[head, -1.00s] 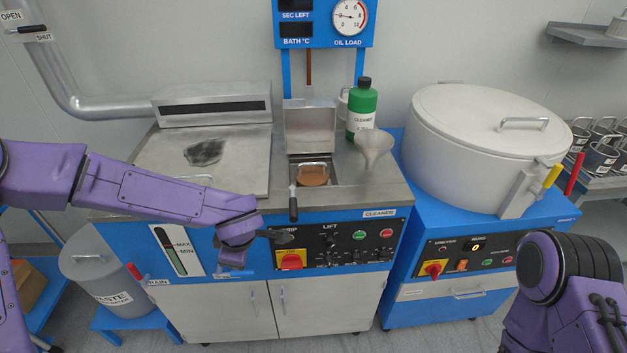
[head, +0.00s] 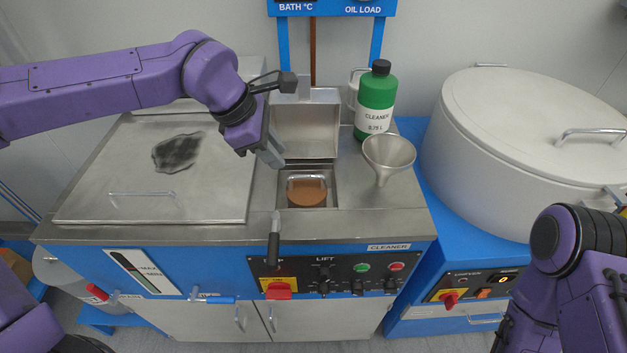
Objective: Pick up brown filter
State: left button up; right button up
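The brown filter (head: 307,195) is a round brown piece with a thin wire handle. It sits in the small square well of the cleaner, below its raised metal lid (head: 311,128). My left gripper (head: 272,155) hangs above and to the left of the well, apart from the filter, its tip pointing down and right. Its fingers are seen edge-on, so I cannot tell whether they are open. My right arm shows at the lower right; its gripper is not in view.
A green cleaner bottle (head: 375,103) and a metal funnel (head: 387,157) stand right of the well. A black-handled lever (head: 274,245) stands at its front left. A closed flat lid (head: 160,172) lies to the left. A large white drum (head: 520,150) stands at the right.

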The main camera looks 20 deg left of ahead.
aim_at(296, 175)
pick_arm(q)
jog(key=x, duration=0.4)
jog(key=shift+s+d+f, duration=0.15)
jog(key=shift+d+f, duration=0.1)
jog(key=shift+f, duration=0.05)
jog(key=x, duration=0.5)
jog(key=shift+w+f+p, duration=0.1)
jog(key=shift+w+p, duration=0.2)
jog(key=shift+w, duration=0.1)
grip_shut()
